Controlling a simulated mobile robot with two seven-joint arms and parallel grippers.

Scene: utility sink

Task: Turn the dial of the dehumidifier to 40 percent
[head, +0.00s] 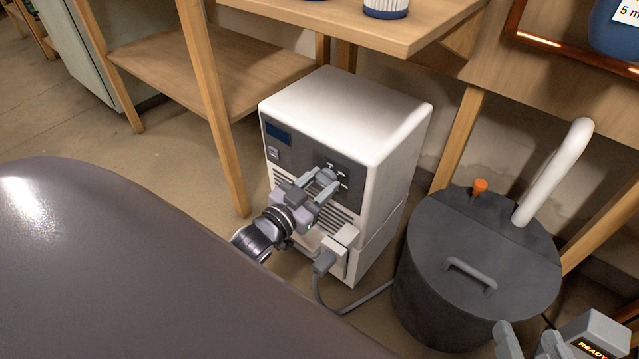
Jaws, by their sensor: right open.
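The white dehumidifier (345,115) stands on the floor under the wooden shelf. Its grey control panel faces me, with a dark blue display (278,132) at the upper left. The grey dial (327,175) is on the right part of the panel, with small white marks around it. My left gripper (328,180) is at the panel, its two fingers on either side of the dial and apparently closed on it. The fingers hide part of the dial, and its setting is too small to read. My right gripper (530,345) is open and empty at the bottom right corner.
A dark grey lidded bin (425,265) with a white pipe (555,170) and an orange knob (480,186) stands right of the dehumidifier. A power cable (365,300) runs between them. Wooden shelf legs (215,100) stand to the left. A dark rounded surface (130,270) fills the lower left.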

